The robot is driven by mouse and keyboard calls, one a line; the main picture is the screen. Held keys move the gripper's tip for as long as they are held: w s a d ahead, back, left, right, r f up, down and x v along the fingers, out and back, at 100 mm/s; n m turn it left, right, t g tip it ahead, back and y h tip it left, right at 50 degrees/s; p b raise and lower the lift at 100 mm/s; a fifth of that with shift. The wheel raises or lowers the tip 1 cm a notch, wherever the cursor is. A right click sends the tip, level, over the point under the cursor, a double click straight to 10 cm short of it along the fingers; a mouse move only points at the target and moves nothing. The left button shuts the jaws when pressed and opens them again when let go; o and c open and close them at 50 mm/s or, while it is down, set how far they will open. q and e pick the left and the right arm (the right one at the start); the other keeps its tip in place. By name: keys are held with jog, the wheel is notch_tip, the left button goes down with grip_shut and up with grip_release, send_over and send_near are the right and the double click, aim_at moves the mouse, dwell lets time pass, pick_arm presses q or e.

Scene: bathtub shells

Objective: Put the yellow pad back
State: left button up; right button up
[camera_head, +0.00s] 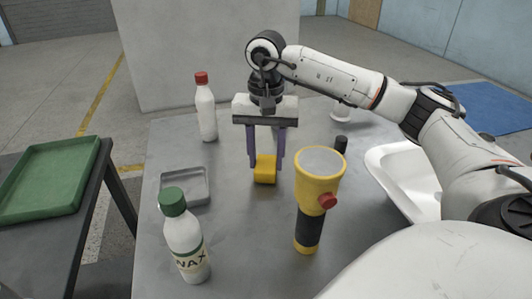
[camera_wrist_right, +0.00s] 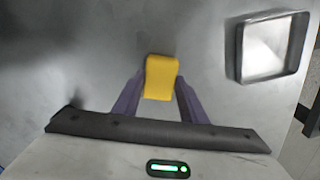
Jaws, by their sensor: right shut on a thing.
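The yellow pad (camera_head: 265,170) is between the purple fingers of my right gripper (camera_head: 266,160), near the middle of the grey table. In the right wrist view the pad (camera_wrist_right: 161,77) sits between the fingertips of the right gripper (camera_wrist_right: 158,95), which is shut on it. In the head view I cannot tell whether the pad touches the table top. A small grey metal tray (camera_head: 185,187) stands to the left of the pad and looks empty. The tray also shows in the right wrist view (camera_wrist_right: 270,48), at the upper right. My left gripper is in neither view.
A white bottle with a green cap (camera_head: 185,240) and a yellow and black flashlight (camera_head: 318,185) stand in front. A white bottle with a red cap (camera_head: 206,110) stands behind. A white basin (camera_head: 400,180) is at right. A green tray (camera_head: 48,178) lies on a side table.

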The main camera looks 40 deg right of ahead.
aim_at(266, 163)
jog(key=shift+f, duration=0.15)
jog(key=shift+f, duration=0.15)
jog(key=o, duration=0.9)
jog(key=shift+o, duration=0.2)
notch_tip(266, 163, up, 12)
jog(key=p, duration=0.3)
jog(key=shift+r, duration=0.2)
